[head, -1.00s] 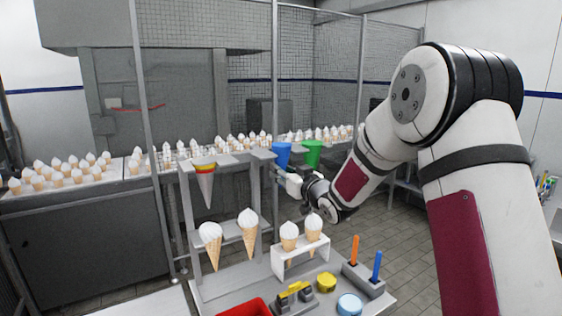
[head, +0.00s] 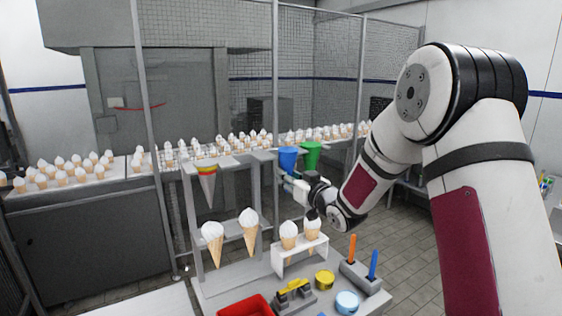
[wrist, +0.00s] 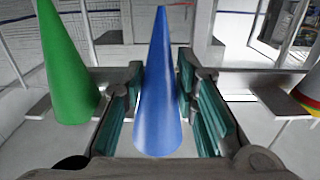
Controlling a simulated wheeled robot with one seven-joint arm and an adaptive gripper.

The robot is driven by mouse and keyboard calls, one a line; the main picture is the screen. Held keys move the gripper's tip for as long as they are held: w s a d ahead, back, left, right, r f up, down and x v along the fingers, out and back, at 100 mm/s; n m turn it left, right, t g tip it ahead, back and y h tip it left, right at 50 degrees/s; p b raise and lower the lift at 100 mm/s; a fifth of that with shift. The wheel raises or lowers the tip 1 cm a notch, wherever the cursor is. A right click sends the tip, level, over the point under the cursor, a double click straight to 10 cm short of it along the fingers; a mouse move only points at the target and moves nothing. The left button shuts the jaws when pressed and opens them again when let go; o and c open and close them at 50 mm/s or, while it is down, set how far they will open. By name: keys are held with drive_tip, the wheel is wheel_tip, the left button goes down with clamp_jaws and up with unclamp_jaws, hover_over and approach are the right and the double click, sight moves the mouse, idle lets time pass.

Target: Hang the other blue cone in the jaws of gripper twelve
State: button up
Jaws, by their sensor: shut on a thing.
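A blue cone (head: 288,158) hangs wide end up beside a green cone (head: 311,153) at the right end of the grey rack (head: 262,154). My gripper (head: 286,174) is at the blue cone, with its fingers around it. In the wrist view, the blue cone (wrist: 159,105) stands between the teal finger pads (wrist: 163,115), tip up in the picture. The green cone (wrist: 68,75) is just left of the left finger there. Gripper twelve cannot be made out, and no number is legible.
A striped cone (head: 207,182) hangs at the rack's left. Two ice-cream cones (head: 249,232) are below, and two more stand in a white holder (head: 300,256). A red bin (head: 246,305), yellow tub (head: 325,280) and blue tub (head: 346,302) are on the lower table.

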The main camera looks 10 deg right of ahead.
drive_tip(key=shift+s+d, duration=0.25)
drive_tip(key=shift+s, duration=0.2)
drive_tip(key=shift+s+p, duration=0.2)
drive_tip(key=shift+p, duration=0.1)
clamp_jaws()
drive_tip(key=shift+p+v, duration=0.95)
drive_tip(key=shift+v, duration=0.85)
